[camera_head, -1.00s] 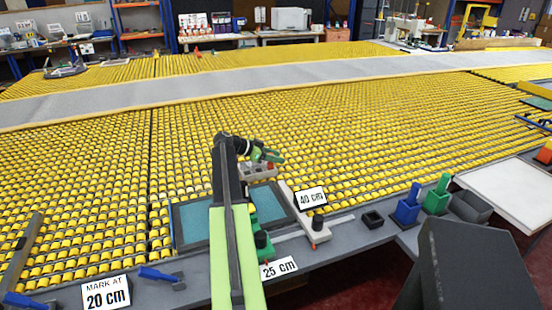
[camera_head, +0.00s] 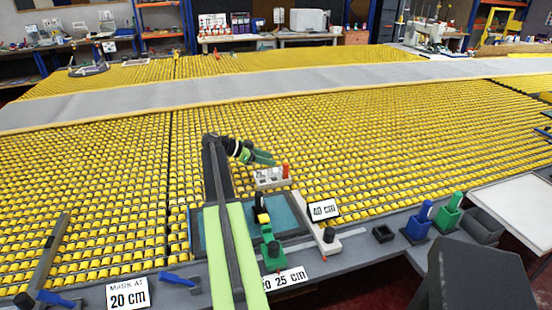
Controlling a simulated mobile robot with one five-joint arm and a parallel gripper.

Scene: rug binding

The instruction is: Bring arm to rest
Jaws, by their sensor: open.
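My gripper (camera_head: 262,158) is at the end of my green and black arm. It is open and empty, with its green fingers pointing right above the yellow rollers. Just below it sits a small pale holder (camera_head: 268,180) with a red marker (camera_head: 285,170) upright in its right part. My arm reaches up from the bottom of the picture, to the left of the holder, and hides part of the bench behind it.
A teal mat (camera_head: 284,211) lies below the holder, with a green tool (camera_head: 270,246) beside my arm. Signs read 40 cm (camera_head: 323,210), 25 cm (camera_head: 290,277) and 20 cm (camera_head: 128,294). A grey strip (camera_head: 300,82) crosses the rollers.

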